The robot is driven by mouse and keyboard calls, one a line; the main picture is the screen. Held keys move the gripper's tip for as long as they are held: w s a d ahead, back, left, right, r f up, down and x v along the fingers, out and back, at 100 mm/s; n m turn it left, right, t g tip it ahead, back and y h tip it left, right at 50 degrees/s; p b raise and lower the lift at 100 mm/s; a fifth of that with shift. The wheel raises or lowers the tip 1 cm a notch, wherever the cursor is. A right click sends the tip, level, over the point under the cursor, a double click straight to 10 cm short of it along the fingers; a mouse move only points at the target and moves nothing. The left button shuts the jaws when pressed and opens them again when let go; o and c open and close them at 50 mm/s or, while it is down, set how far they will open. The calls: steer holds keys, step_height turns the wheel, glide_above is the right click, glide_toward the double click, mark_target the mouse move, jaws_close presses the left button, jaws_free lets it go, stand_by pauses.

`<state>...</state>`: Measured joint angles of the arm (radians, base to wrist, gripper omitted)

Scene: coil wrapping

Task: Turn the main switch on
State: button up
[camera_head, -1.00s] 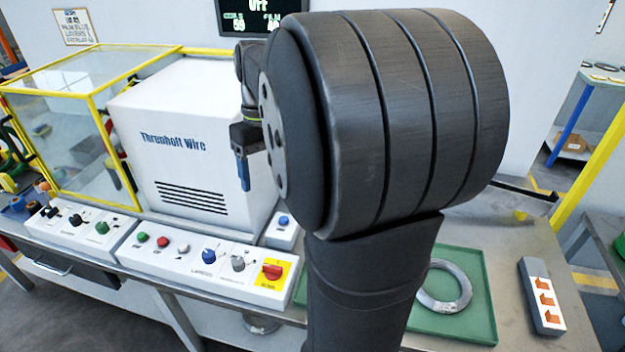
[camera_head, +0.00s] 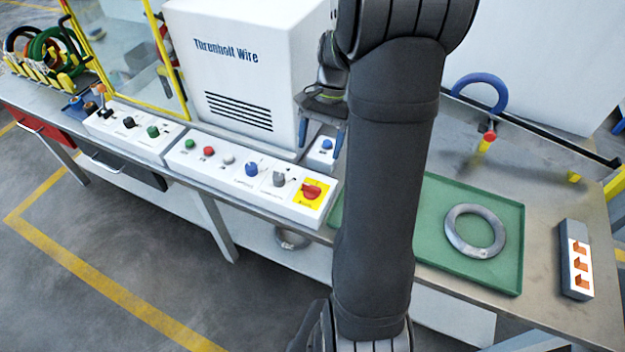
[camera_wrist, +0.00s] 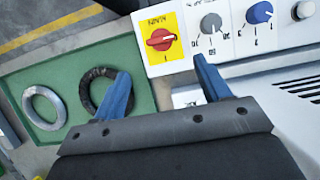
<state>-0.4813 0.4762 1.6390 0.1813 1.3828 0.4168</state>
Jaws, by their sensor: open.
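The main switch (camera_head: 312,191) is a red rotary knob on a yellow plate at the right end of the white control panel (camera_head: 229,172). In the wrist view the switch (camera_wrist: 161,39) lies beyond my fingertips, above the space between them, its handle roughly level in that picture. My gripper (camera_head: 321,143) has blue fingers and points down, behind and above the panel's right end. In the wrist view my gripper (camera_wrist: 160,75) is open with nothing between its fingers. It appears apart from the switch.
A grey knob (camera_head: 279,179) and a blue knob (camera_head: 251,169) sit beside the switch. A green tray (camera_head: 504,277) with a grey coil (camera_head: 475,231) lies to the right. The white machine (camera_head: 285,60) stands behind.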

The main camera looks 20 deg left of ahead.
mark_target(312, 185)
steer(key=x, duration=1.1)
steer(key=c, duration=1)
